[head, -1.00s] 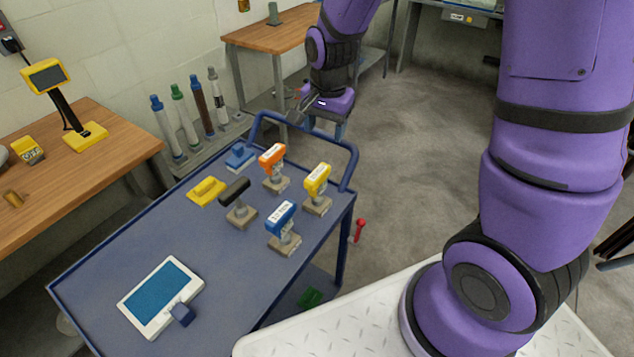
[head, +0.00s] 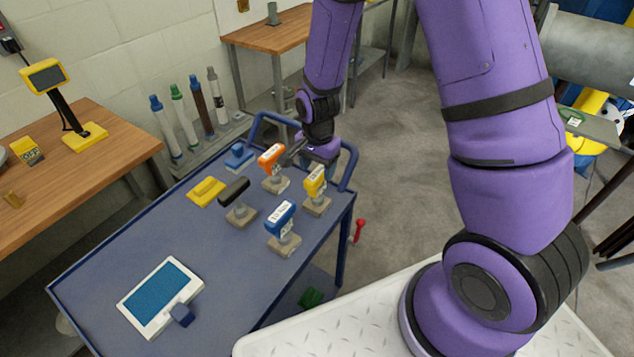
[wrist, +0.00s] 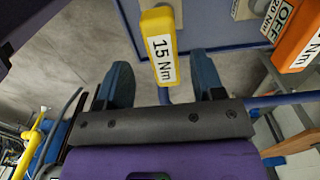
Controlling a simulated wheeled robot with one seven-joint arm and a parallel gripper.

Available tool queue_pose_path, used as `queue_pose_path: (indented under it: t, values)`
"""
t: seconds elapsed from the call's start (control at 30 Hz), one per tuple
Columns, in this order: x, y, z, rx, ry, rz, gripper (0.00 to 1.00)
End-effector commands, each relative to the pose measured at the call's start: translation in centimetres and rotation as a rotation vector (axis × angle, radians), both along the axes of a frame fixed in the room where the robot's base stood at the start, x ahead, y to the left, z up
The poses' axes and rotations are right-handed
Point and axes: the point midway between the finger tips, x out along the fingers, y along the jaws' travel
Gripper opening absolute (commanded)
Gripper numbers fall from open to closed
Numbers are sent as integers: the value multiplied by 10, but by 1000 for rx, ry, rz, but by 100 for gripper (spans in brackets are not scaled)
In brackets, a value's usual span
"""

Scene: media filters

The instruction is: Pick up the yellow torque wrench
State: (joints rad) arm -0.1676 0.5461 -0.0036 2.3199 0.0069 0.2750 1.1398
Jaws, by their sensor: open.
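The yellow torque wrench (head: 315,182) stands upright in a stone-coloured block at the right side of the blue cart top. In the wrist view its yellow head (wrist: 158,22), labelled 15 Nm, lies ahead, in line with the gap between my fingers. My gripper (wrist: 162,70) is open, with one blue finger to each side of that line. In the head view my gripper (head: 296,154) is just behind the yellow and orange wrenches. It looks empty, and I cannot tell how far it is from the yellow head.
An orange wrench (head: 272,158) stands close to the left, also in the wrist view (wrist: 297,38). A blue wrench (head: 281,219) and a black-topped one (head: 234,191) stand nearby. The cart handle (head: 345,165) rises at the far end. A white-framed tablet (head: 160,297) lies at the near end.

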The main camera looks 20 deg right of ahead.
Motion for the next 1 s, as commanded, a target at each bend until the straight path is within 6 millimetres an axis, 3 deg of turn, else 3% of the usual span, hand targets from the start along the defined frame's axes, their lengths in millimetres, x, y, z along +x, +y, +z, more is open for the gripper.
queue_pose_path:
  t: [0.43,0.77,0.87,1.0]
  values:
    - [5,0,-46,0,2,0,62]
    - [5,0,-51,0,0,0,62]
    - [5,0,-51,0,0,0,43]
    - [5,0,-51,0,0,0,11]
